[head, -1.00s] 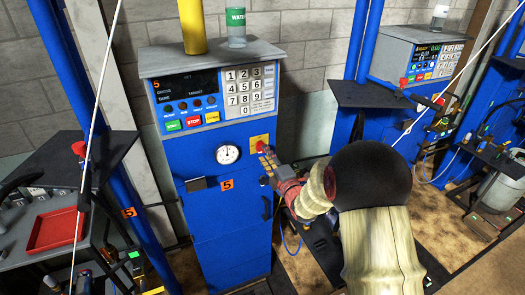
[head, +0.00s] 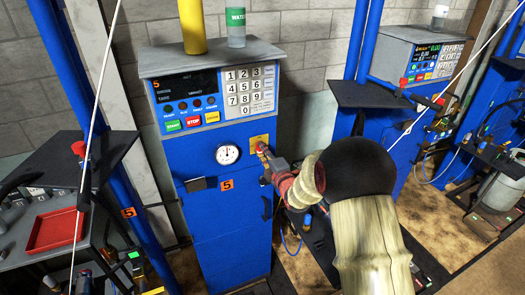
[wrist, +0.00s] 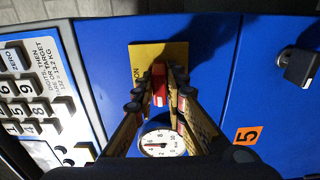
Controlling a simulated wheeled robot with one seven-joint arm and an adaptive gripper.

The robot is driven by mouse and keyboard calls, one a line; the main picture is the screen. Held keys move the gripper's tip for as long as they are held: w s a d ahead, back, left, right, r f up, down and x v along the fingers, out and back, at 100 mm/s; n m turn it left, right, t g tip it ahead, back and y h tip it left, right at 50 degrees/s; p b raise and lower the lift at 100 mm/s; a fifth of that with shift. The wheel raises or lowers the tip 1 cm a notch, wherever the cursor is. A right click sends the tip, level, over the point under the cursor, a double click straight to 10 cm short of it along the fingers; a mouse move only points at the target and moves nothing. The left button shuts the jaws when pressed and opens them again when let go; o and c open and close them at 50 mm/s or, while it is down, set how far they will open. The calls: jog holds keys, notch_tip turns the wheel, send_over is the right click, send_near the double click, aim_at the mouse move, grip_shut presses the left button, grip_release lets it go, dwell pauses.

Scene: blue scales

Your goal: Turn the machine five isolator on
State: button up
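Machine five is a blue scale cabinet (head: 230,235) with an orange "5" label, seen in the head view. Its isolator is a red knob (wrist: 159,84) on a yellow plate (wrist: 147,54), on the cabinet front right of the round gauge. My gripper (head: 262,147) reaches it from the right in the head view. In the wrist view, the two fingers (wrist: 164,80) lie on either side of the red knob and appear to pinch it. The fingers and hand hide most of the knob in the head view. The display (head: 187,88) is dark, without lit digits.
The keypad (head: 248,90) and coloured buttons sit above the isolator. A round gauge (head: 228,154) and a padlock-like fitting (wrist: 298,66) are close by. A bench with a red tray (head: 55,232) stands left.

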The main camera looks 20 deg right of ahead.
grip_shut()
jog(key=shift+f+m+b, duration=0.1)
jog(key=shift+m+b, duration=0.2)
jog(key=shift+b, duration=0.05)
jog(key=m+b, duration=0.2)
jog(key=shift+m, duration=0.3)
jog(key=m+b, duration=0.3)
jog(key=m, duration=0.3)
jog(key=shift+b, duration=0.35)
jog(key=m, duration=0.4)
jog(key=shift+d+m+b, duration=0.1)
jog(key=shift+m+b, duration=0.3)
jog(key=shift+m, duration=1.9)
jog(key=o, duration=0.5)
grip_release()
jog(key=shift+r, duration=0.2)
